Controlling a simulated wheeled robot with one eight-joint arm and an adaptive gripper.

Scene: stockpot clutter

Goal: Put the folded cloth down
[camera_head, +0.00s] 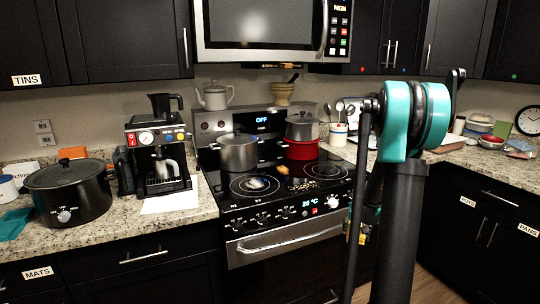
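No folded cloth can be seen in a grip. A flat teal piece (14,223), which looks like cloth, lies on the left counter at the picture's left edge, beside the black slow cooker (68,192). A flat white sheet (170,202) lies on the counter in front of the coffee machine (158,150); I cannot tell if it is cloth or paper. A small yellowish item (363,232) behind my arm is mostly hidden.
The stove (275,205) carries a steel pot (238,153) at back left and a red pot (301,150) with a steel pot on it at back right. Bare counter (120,228) shows between slow cooker and white sheet.

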